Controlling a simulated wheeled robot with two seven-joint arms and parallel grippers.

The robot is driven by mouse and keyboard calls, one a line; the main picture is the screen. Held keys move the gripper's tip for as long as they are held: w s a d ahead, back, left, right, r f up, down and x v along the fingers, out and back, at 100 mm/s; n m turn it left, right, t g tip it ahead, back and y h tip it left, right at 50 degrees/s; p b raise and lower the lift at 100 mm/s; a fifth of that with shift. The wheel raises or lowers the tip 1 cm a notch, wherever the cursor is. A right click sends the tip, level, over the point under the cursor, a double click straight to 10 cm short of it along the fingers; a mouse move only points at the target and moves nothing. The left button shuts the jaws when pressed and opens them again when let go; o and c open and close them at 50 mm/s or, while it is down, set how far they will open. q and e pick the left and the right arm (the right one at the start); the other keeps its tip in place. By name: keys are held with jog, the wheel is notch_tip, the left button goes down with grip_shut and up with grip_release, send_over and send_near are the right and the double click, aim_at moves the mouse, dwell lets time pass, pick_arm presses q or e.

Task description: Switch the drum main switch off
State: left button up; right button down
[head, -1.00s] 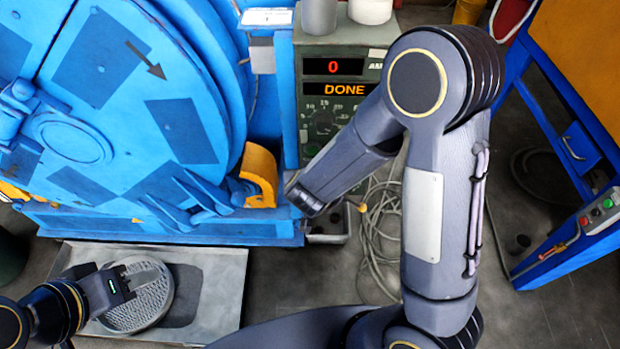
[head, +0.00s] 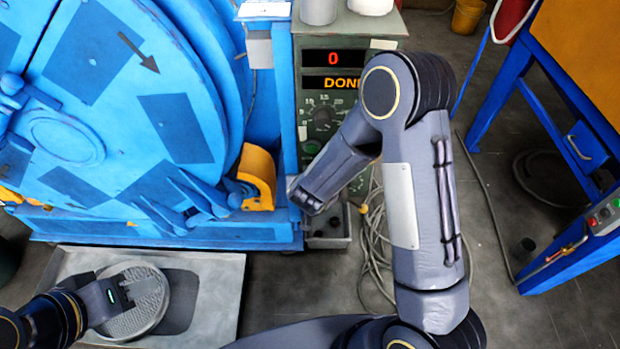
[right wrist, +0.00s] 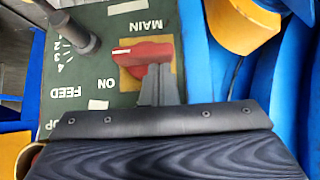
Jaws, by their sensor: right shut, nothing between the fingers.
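The red main switch (right wrist: 143,55) sits on a yellow plate (right wrist: 130,82) on the green panel in the right wrist view, which shows the panel upside down. Its handle lies roughly crosswise, with "MAIN" and "ON" printed nearby; any "OFF" mark is hidden. My right gripper (right wrist: 158,85) is shut and empty, its fingertips at the handle's lower right edge; contact is unclear. In the head view, my right arm covers the switch. My left gripper (head: 122,295) is over a round grey mesh disc (head: 138,300); I cannot tell its finger opening.
The control box (head: 335,30) shows "0" and a partly covered "DONE". A lever (right wrist: 80,35) stands out near the FEED dial. The blue drum machine (head: 130,100) is at left, a grey tray (head: 225,290) below it. Cables (head: 375,250) lie on the floor; a blue-legged stand (head: 565,270) is at right.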

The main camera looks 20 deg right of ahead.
notch_tip(320, 180, down, 6)
jog(key=a+n+h, duration=0.2)
jog(key=n+h, duration=0.5)
jog(key=h, duration=0.4)
jog(key=shift+w+r+h, duration=0.15)
jog(key=shift+w+h, duration=0.1)
jog(key=shift+h, duration=0.05)
dwell(1.2)
dwell(0.7)
jog(key=v, duration=0.7)
jog(key=shift+a, duration=0.4)
